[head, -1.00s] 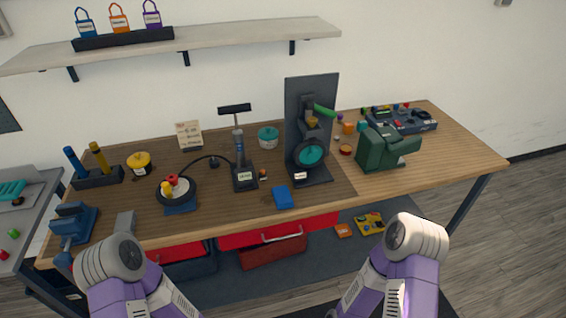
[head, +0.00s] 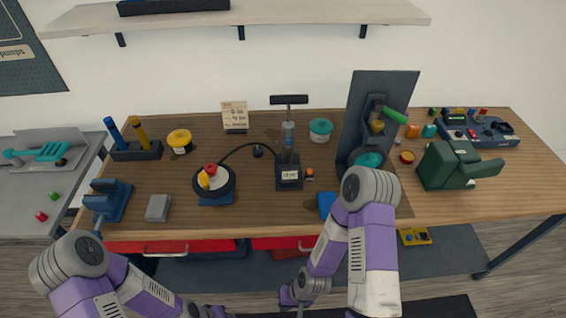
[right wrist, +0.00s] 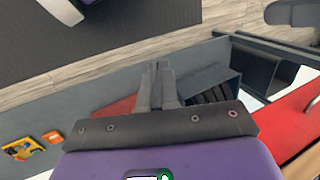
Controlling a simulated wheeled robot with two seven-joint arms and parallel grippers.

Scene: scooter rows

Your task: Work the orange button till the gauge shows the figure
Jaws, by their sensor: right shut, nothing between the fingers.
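A small orange button (head: 310,172) is on the mat, just right of the dark base of the hand pump (head: 288,140). The base carries a small pale gauge display (head: 289,175), whose digits are too small to read for sure. A hose runs from the pump to a small black wheel (head: 214,182) on a blue stand. A card (head: 234,116) with small writing stands behind. My right gripper (head: 300,311) is low in front of the bench, well away from the button. The right wrist view shows its fingers (right wrist: 157,75) shut and empty. My left gripper is out of sight.
My right elbow rises before the bench, close to the blue block (head: 326,204) and black upright stand (head: 378,110). A green machine (head: 450,165) stands at right, a blue vise (head: 108,200) at left. Red drawers (head: 180,246) are under the bench edge.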

